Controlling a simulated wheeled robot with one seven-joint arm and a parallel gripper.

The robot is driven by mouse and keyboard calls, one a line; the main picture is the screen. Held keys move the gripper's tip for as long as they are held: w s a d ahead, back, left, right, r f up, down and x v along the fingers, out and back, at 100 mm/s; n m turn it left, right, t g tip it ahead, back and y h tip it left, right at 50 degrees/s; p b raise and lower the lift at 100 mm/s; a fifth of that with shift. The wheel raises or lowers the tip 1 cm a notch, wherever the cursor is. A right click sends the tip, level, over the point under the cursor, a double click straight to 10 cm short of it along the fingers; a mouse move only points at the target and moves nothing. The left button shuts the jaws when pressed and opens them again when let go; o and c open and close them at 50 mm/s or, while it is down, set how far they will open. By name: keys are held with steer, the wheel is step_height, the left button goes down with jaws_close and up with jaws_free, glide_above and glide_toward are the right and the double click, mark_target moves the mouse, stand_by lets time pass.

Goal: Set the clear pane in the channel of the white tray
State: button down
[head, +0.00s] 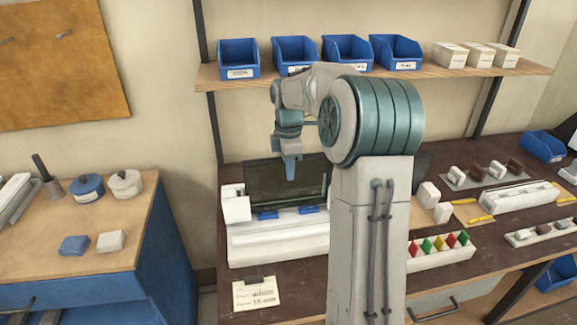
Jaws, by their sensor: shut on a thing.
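A dark-looking, see-through pane (262,186) stands upright behind the front part of the white tray (250,252). My gripper (290,178) points down at the pane's upper middle and is shut on it; the fingertips are small and the grip itself is hard to make out. The pane's lower edge lies near two blue pieces (268,215) on the tray. I cannot tell whether that edge is in the channel or above it. My arm hides the right end of the tray and perhaps part of the pane.
A white block (235,207) stands at the tray's left end. A paper card (256,294) lies in front. Right of my arm are a rack of coloured pieces (440,252) and white blocks (429,195). A shelf with blue bins (347,52) hangs above.

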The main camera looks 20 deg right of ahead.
steer(key=shift+f+b, duration=0.55)
steer(key=shift+f, duration=0.45)
steer(key=c, duration=1.2)
jaws_free()
steer(key=shift+o, duration=0.2)
steer(key=shift+r+p, duration=3.4)
steer(key=shift+r, duration=0.6)
